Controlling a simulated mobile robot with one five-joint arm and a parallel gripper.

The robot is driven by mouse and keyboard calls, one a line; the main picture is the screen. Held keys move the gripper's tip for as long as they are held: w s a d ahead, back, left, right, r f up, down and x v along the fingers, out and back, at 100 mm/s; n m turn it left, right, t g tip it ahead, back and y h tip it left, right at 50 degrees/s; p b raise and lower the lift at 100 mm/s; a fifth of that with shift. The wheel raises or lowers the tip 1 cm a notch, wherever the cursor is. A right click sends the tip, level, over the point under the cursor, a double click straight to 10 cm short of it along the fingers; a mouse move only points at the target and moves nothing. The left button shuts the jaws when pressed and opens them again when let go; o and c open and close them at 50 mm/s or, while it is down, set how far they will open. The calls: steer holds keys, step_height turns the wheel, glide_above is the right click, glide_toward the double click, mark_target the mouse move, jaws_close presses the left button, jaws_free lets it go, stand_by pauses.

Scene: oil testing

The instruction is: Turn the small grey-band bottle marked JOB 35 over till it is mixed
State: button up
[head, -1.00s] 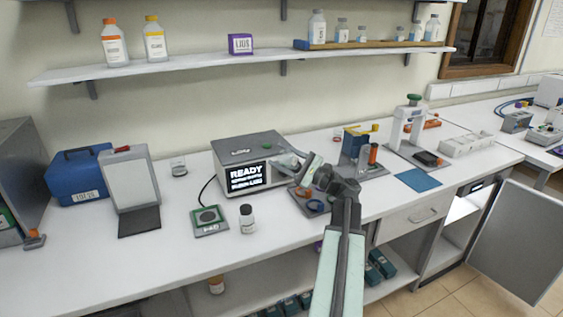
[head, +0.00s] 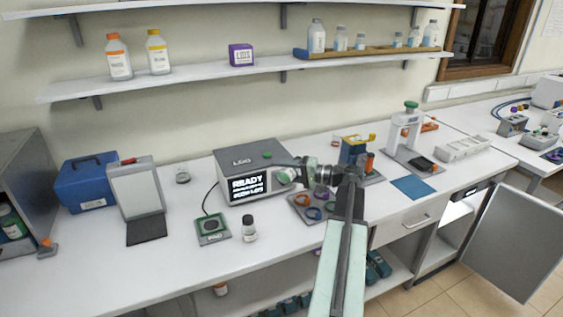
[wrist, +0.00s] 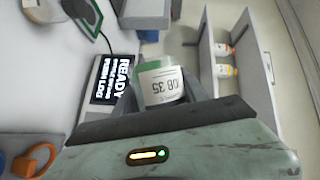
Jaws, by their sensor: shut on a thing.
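The small bottle marked JOB 35 (wrist: 162,84) is between the fingers of my gripper (wrist: 160,98) in the wrist view. Its white label faces the camera, and the lettering reads sideways or upside down there. A green part shows at its far end; I cannot make out a grey band. In the head view my gripper (head: 298,164) is shut on the bottle (head: 284,176), raised in front of the grey READY instrument. The bottle looks tipped well over, roughly on its side. Its cap is hard to make out.
The grey instrument (head: 240,160) with the READY screen is close behind the bottle. A small dark-capped bottle (head: 249,230) and a green-edged pad (head: 212,228) stand on the bench at left. A tray with coloured rings (head: 300,205) lies below my arm. The front left bench is clear.

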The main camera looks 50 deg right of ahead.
steer(key=n+h+p, duration=0.1)
steer(key=n+p, duration=0.1)
steer(key=n+g+h+p, duration=0.1)
steer(key=n+p, duration=0.1)
steer(key=shift+a+r+n, duration=0.2)
steer(key=shift+r+n, duration=0.2)
steer(key=n+h, duration=0.1)
steer(key=n+h+p, duration=0.1)
steer(key=n+g, duration=0.1)
steer(key=n, duration=0.1)
steer(key=shift+f+h+p, duration=0.25)
steer(key=shift+h+p, duration=0.1)
steer(key=shift+h, duration=0.05)
steer(key=shift+f+n+h, duration=0.1)
steer(key=shift+n+h, duration=0.4)
steer(key=shift+n, duration=0.2)
steer(key=shift+d+f+n+h, duration=0.1)
steer(key=shift+d+n+h, duration=0.1)
steer(key=shift+n+h, duration=0.15)
